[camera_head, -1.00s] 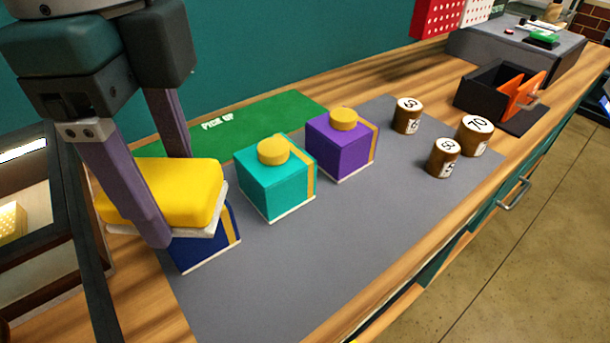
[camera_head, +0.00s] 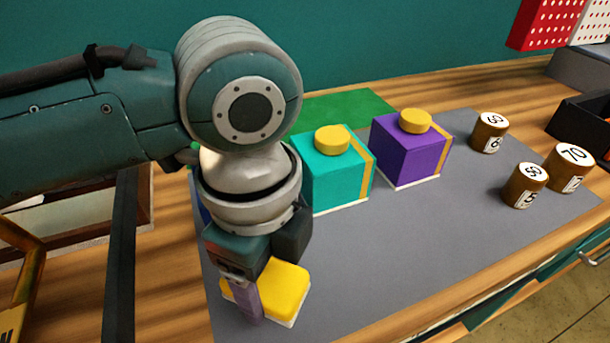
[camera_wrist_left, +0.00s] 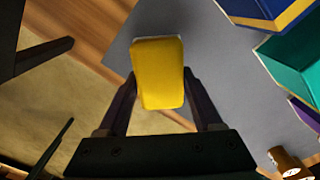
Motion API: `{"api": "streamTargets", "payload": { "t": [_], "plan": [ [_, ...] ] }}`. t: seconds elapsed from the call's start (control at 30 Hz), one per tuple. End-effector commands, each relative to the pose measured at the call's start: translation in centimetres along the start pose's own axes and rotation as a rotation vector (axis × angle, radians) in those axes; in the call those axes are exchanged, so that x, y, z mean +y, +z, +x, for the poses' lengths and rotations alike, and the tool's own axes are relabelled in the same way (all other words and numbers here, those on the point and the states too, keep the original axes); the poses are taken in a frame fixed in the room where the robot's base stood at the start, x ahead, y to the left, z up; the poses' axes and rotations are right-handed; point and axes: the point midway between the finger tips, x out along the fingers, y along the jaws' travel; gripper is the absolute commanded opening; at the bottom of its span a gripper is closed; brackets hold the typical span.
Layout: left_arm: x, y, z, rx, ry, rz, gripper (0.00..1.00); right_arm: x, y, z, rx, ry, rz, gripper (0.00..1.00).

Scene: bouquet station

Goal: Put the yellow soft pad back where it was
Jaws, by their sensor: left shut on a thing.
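The yellow soft pad (camera_head: 284,287) has a pale underside and is between the fingers of my left gripper (camera_head: 262,302), which is shut on it. It is over the front left part of the grey mat (camera_head: 365,262). In the left wrist view the pad (camera_wrist_left: 158,74) sits between both fingers of the gripper (camera_wrist_left: 160,92). I cannot tell whether its underside touches the mat. My right gripper is not in view.
A teal box (camera_head: 338,178) and a purple box (camera_head: 408,153), each with a yellow knob, stand behind the pad. A blue box (camera_wrist_left: 262,12) is mostly hidden by my arm. Several numbered brown cylinders (camera_head: 525,185) stand at right. The mat's front middle is clear.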

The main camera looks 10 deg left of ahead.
Motion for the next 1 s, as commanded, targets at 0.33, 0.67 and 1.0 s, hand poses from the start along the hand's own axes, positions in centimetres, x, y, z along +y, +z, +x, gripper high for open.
{"api": "streamTargets", "payload": {
  "t": [0.33, 0.67, 1.0],
  "plan": [
    [0.0, 0.0, 3.7, 0.0, 0.0, 0.001, 0.15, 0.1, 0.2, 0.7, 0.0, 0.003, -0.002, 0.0],
    [0.0, 0.0, 4.1, 0.0, 0.001, -0.001, 0.15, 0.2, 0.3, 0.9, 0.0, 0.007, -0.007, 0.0],
    [0.0, 0.0, 4.0, 0.0, 0.001, -0.001, 0.97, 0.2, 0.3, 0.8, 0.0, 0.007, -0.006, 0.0]
  ]
}}
